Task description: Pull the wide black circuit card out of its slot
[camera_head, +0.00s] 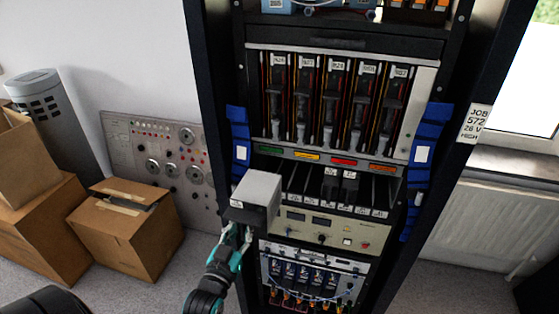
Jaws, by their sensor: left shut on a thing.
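A wide, box-like card (258,190) with a light grey top and darker grey front juts out at the left end of the rack's lower card row. A small white label shows on its front. Whether its rear end is still inside the slot cannot be told. My left gripper (238,235) is shut on the lower front of this card, from below. To its right, narrow black cards (348,188) stand in the open card bay (315,183), among empty dark slots. My right gripper is not in view.
Above is a row of tall black modules (333,100) over coloured labels. Blue side brackets (430,135) flank the rack. Below are a beige instrument panel (325,230) and a cabled unit (310,275). Cardboard boxes (125,232) stand left; the floor between is clear.

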